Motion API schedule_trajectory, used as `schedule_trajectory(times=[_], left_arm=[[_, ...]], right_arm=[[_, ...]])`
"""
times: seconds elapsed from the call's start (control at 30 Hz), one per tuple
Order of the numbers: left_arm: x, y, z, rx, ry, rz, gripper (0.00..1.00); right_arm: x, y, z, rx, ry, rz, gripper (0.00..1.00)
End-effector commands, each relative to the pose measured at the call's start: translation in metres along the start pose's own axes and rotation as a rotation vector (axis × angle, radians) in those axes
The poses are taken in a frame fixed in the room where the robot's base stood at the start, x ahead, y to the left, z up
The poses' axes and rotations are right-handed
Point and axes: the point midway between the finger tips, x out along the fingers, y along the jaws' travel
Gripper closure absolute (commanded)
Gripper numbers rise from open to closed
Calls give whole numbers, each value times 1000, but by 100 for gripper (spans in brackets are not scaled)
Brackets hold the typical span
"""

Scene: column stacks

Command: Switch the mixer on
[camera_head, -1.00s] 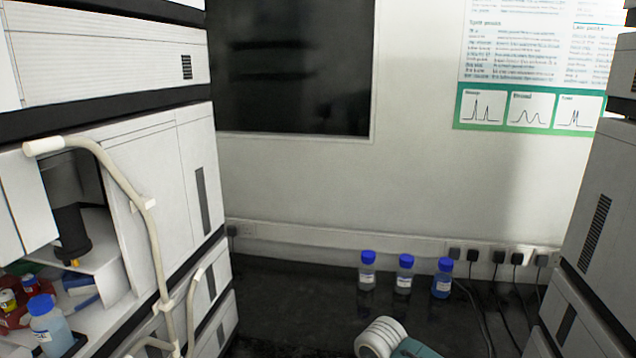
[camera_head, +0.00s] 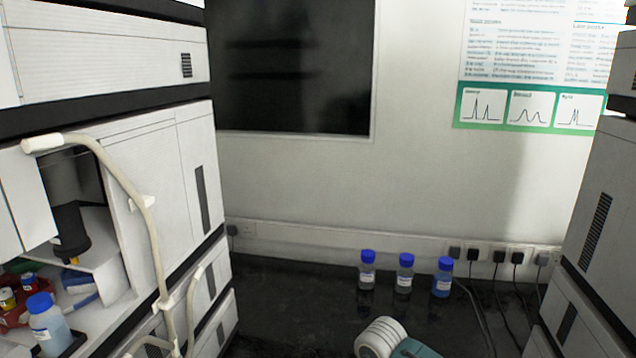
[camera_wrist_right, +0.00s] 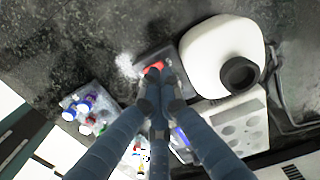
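In the right wrist view, a white rounded body with a black round cup, which looks like the mixer (camera_wrist_right: 208,48), lies right of my fingers. A dark panel beside its left side carries a small red part, which looks like the switch (camera_wrist_right: 153,68). My right gripper (camera_wrist_right: 160,82) has its blue-grey fingers drawn together, with the tips right at the red part. I cannot tell whether they touch it. Nothing shows held between them, and the fingers hide part of the panel. The mixer does not show in the head view, and neither does my left gripper.
A grey block with round holes (camera_wrist_right: 237,128) stands below the mixer. A tray of capped vials (camera_wrist_right: 88,106) is at the left, and cables run at the right. In the head view, three blue-capped bottles (camera_head: 405,274) stand on the dark bench between instrument stacks (camera_head: 160,170).

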Motion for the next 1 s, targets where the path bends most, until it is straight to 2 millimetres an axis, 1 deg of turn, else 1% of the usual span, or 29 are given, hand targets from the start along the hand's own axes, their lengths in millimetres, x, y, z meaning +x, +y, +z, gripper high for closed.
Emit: schedule_trajectory(times=[1.0], left_arm=[[15, 0, 2, 0, -2, -1, 62]], right_arm=[[16, 0, 0, 0, 1, 0, 100]])
